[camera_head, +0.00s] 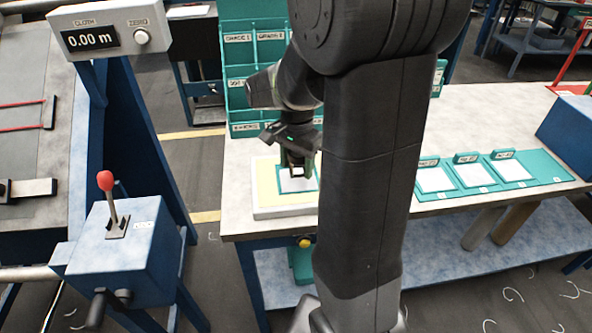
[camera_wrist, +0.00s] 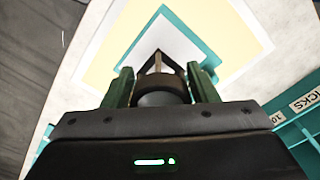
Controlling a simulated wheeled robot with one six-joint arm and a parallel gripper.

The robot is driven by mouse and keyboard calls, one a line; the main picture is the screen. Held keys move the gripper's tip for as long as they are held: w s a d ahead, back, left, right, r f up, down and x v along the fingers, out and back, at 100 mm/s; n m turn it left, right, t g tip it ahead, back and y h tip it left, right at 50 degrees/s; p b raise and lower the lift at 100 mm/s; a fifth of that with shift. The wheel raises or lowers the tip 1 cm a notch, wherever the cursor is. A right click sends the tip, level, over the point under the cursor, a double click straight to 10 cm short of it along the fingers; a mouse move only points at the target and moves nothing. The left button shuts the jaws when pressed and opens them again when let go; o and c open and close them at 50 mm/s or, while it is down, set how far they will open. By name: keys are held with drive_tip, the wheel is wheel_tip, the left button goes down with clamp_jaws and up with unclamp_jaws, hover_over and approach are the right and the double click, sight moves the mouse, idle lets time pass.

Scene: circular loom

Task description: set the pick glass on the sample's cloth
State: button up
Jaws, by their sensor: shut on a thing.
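My gripper (camera_head: 296,160) reaches down over the left end of the bench. In the wrist view its green-edged fingers (camera_wrist: 160,88) are shut on the pick glass (camera_wrist: 160,76), a dark, round piece with a slim pointed frame at its far end. The sample's cloth (camera_head: 293,183) is a white square on a teal card on a pale yellow pad. The cloth also shows in the wrist view (camera_wrist: 173,39), just beyond the pick glass. The pick glass is over or on the cloth; I cannot tell whether it touches. My arm hides part of the pad's right side.
Three teal cards with white squares (camera_head: 435,180) lie on the bench to the right. A teal rack (camera_head: 236,75) stands behind the pad. A blue box with a red-knobbed lever (camera_head: 106,182) stands left of the bench. Bare bench top (camera_head: 500,110) lies behind the cards.

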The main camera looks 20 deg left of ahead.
drive_tip(key=shift+f, duration=1.3)
drive_tip(key=shift+f, duration=0.1)
drive_tip(key=o, duration=1)
wheel_tip(320, 180, up, 12)
drive_tip(key=shift+r, duration=0.15)
